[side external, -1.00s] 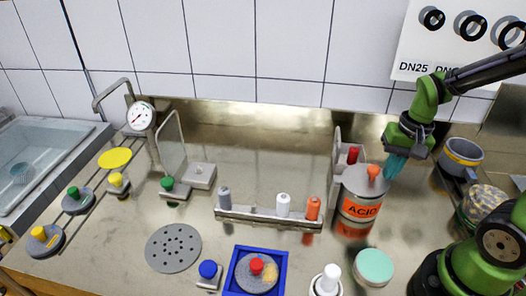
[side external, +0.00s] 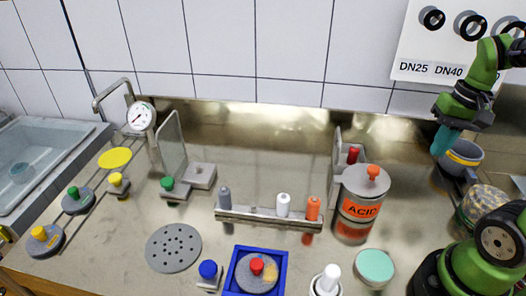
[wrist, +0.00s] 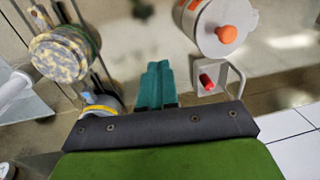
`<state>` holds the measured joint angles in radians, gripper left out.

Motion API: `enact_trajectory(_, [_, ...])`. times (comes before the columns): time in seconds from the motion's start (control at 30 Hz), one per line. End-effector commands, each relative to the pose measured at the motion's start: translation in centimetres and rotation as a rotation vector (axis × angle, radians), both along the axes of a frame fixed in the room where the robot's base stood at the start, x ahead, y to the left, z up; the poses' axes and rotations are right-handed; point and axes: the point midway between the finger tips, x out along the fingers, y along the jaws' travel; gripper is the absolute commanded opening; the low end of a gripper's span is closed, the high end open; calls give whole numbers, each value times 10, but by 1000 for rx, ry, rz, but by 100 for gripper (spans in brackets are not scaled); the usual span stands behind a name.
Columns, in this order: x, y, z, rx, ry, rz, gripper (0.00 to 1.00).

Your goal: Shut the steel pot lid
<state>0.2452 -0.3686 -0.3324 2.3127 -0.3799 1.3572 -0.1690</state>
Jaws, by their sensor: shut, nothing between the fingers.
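The steel pot (side external: 352,228) with an orange ACID label stands right of centre in the side view. Its grey lid (side external: 358,182) with an orange knob (side external: 373,171) lies over its top; I cannot tell whether it sits fully flush. In the wrist view the lid (wrist: 208,40) and knob (wrist: 227,34) show at the upper right.
A white bracket with a red-capped piece (side external: 352,155) stands just behind the pot. A speckled round object (side external: 487,203) is at the right. A mint-topped jar (side external: 375,266) and a rail with small bottles (side external: 268,217) are nearby.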

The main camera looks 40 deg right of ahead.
Motion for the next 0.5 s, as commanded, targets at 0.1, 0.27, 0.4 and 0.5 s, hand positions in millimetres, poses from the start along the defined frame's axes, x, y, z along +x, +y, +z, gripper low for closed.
enact_trajectory(0.1, [19,6,5,-30,30,79,0])
enact_trajectory(0.27, [74,40,38,-97,103,148,0])
enact_trajectory(0.4, [104,76,65,-125,147,115,0])
enact_trajectory(0.5, [111,90,80,-130,162,50,0])
